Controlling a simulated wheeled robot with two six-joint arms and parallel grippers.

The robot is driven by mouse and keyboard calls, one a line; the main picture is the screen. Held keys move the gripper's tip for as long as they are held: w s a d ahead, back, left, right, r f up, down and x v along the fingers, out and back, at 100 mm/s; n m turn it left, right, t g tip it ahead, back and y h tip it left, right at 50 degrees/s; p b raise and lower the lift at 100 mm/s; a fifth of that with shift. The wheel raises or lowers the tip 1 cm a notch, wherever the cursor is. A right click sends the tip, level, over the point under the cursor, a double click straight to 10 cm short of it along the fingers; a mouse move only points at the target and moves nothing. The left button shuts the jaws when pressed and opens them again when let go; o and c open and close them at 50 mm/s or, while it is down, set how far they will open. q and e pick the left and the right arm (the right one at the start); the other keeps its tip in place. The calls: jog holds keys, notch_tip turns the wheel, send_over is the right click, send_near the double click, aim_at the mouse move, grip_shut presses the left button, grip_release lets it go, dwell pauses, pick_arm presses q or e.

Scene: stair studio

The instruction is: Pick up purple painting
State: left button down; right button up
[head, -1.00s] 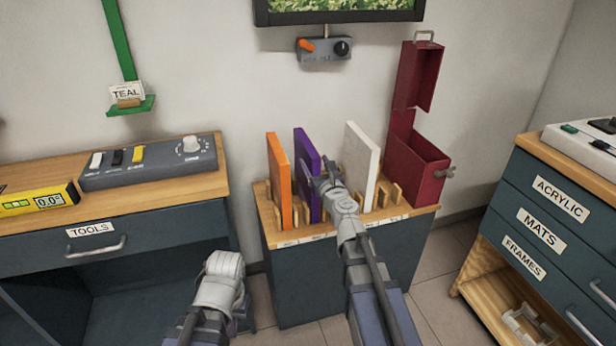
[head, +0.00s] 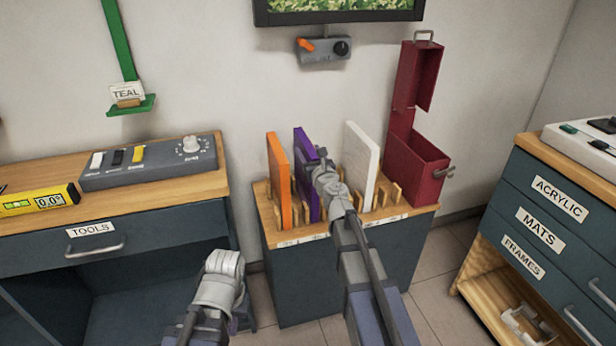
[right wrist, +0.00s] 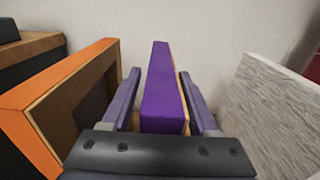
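The purple painting (head: 303,150) stands upright in a slotted wooden rack, between an orange panel and a white panel. My right gripper (head: 320,160) is at the painting's upper part, covering some of it in the head view. In the right wrist view, the two fingers of my right gripper (right wrist: 160,100) are on either side of the purple painting (right wrist: 162,95). A gap shows between the left finger and the painting; the right finger is close to it. My left arm's end (head: 222,275) is low in front of the tools bench; its fingers cannot be made out.
The orange panel (head: 277,185) is close on the left, also in the right wrist view (right wrist: 60,95). The white panel (head: 362,165) is on the right. A red open box (head: 418,170) stands at the rack top's (head: 262,205) right end.

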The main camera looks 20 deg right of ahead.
grip_shut()
dwell(1.1)
